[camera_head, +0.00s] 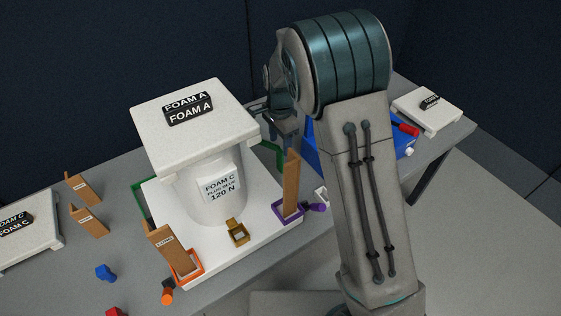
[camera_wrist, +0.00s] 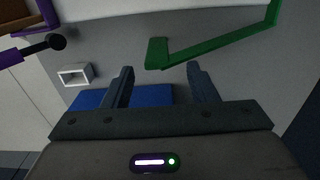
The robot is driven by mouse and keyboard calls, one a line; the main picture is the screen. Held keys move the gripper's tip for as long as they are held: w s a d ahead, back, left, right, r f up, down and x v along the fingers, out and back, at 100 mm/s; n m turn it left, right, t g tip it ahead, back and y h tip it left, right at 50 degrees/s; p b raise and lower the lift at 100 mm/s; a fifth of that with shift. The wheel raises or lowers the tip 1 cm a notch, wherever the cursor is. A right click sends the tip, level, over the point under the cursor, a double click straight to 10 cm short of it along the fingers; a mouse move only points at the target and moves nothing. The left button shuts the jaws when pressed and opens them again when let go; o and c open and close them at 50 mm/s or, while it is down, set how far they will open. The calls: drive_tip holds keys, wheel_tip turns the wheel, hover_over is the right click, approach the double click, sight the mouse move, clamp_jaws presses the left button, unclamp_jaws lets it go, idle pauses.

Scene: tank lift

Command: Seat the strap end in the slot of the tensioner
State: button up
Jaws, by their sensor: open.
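My gripper (camera_wrist: 159,72) is open and empty in the wrist view, its two dark fingers apart. In the head view my gripper (camera_head: 284,130) is behind the tank's right side, partly hidden by my arm. A green angled bar (camera_wrist: 215,48) lies just beyond the fingertips; in the head view green parts (camera_head: 272,153) show beside the tank. A small white hollow block (camera_wrist: 75,75) is left of the fingers, near a purple rod with a black knob (camera_wrist: 55,42). I cannot tell for certain which part is the strap end or the tensioner slot.
The white tank (camera_head: 175,185), under a slab labelled FOAM A (camera_head: 215,135), stands on a white base (camera_head: 250,240). Brown upright pieces stand in orange (camera_head: 190,276) and purple (camera_head: 286,218) frames. A blue box (camera_head: 313,150) is behind my arm. Loose blue and red pieces lie front left.

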sight(280, 160)
wheel_tip(280, 160, down, 9)
drive_tip(key=shift+s+r+b, duration=0.15)
drive_tip(key=shift+r+b, duration=0.05)
drive_tip(key=shift+b, duration=0.6)
drive_tip(key=c, duration=1.1)
drive_tip(key=shift+r, duration=0.1)
drive_tip(key=shift+c, duration=0.2)
